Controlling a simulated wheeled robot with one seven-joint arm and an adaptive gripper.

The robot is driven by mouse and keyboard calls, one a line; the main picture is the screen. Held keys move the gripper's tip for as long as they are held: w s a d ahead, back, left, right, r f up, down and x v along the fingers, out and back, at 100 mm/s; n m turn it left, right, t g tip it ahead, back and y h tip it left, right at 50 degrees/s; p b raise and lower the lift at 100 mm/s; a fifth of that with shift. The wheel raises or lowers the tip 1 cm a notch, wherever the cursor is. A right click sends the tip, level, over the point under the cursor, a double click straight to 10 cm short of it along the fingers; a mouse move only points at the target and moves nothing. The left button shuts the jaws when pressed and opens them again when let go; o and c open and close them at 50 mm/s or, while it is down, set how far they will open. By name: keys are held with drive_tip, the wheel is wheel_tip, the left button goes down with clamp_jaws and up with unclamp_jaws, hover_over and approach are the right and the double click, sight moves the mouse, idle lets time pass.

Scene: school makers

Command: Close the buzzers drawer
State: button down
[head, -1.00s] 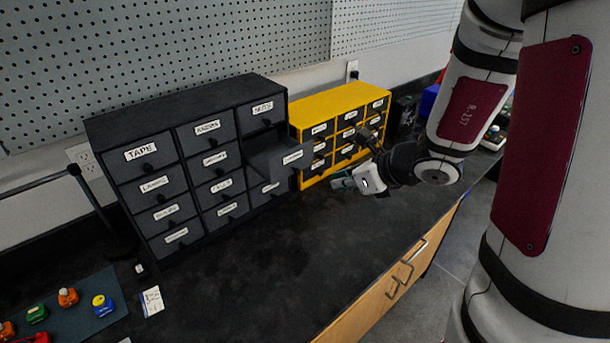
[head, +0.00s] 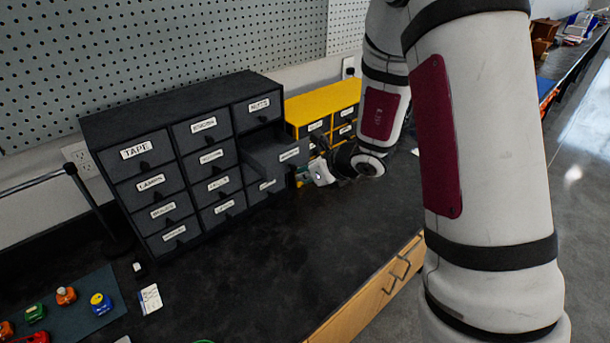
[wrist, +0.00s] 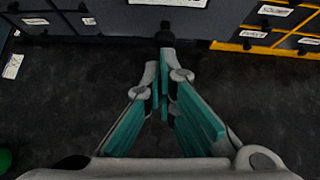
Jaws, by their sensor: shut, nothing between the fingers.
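One drawer (head: 268,150) of the dark cabinet (head: 165,104) stands pulled out, in the right column just under the NUTS drawer. Its label is too small to read. My gripper (head: 303,178) is just in front of and below that drawer's front, at its right side. In the wrist view my gripper (wrist: 165,75) is shut and empty, its fingertips pointing at a dark knob (wrist: 165,37) under a white-labelled drawer front (wrist: 140,16). I cannot tell whether the tips touch the knob.
A yellow drawer cabinet (head: 322,98) stands right beside the dark one, close to my gripper. The black worktop (head: 270,245) in front is mostly clear. A mat (head: 80,318) with small coloured items lies front left, with a white card (head: 150,298) beside it.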

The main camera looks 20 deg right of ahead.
drive_tip(key=b, duration=0.5)
approach(273, 148)
drive_tip(key=a+f, duration=0.2)
drive_tip(key=f, duration=0.1)
drive_tip(key=a+f, duration=0.1)
drive_tip(key=a, duration=0.1)
drive_tip(key=shift+w+f, duration=0.25)
drive_tip(key=shift+w+a+r, duration=0.15)
drive_tip(key=shift+w, duration=0.2)
